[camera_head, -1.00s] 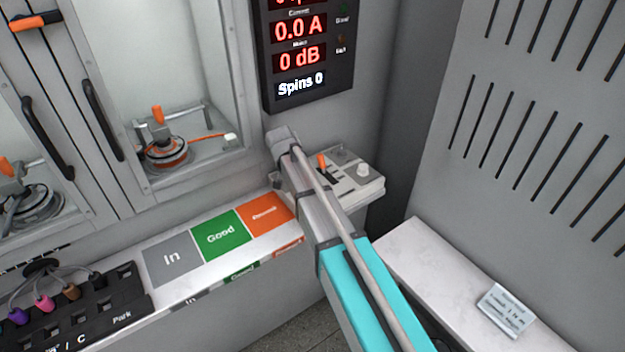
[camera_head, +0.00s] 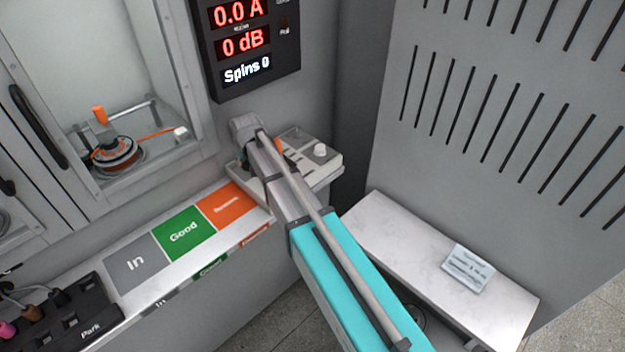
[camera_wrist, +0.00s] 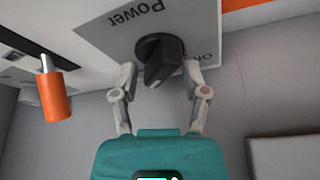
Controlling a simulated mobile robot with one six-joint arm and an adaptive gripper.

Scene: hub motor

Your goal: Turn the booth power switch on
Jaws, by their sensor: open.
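The booth power switch (camera_wrist: 160,58) is a black rotary knob on a grey plate marked "Power" (camera_wrist: 137,17) in the wrist view. Part of a position label, perhaps "On" or "Off", shows beside it. My gripper (camera_wrist: 162,76) is open, with one finger on each side of the knob. I cannot tell whether the fingers touch it. In the head view my arm hides the knob and the gripper tips at the control panel (camera_head: 325,165).
An orange-handled lever (camera_wrist: 55,92) stands left of the knob in the wrist view. The display (camera_head: 245,45) reads 0.0 A, 0 dB, Spins 0.

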